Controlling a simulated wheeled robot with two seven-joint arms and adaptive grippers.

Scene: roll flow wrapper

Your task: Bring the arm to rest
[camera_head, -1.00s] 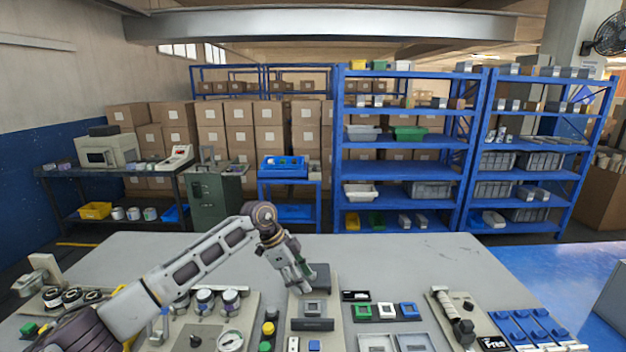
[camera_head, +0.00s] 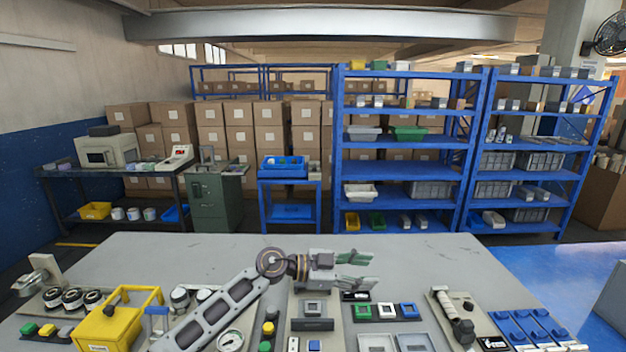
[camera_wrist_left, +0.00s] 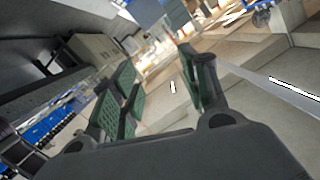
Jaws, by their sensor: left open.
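My left arm comes in from the lower left in the head view and lies over the workbench (camera_head: 430,262). Its left gripper (camera_head: 368,270) points to the right, above the back of the bench panels, with its green-padded fingers apart and nothing between them. The left wrist view shows the same open fingers (camera_wrist_left: 160,88), empty, facing out over the room. My right gripper is not in view.
Below the arm are a device with a grey square button (camera_head: 313,307), a strip of green, white and blue buttons (camera_head: 386,311) and a gauge (camera_head: 230,341). A yellow box (camera_head: 108,325) stands at left. The rear right of the bench is clear.

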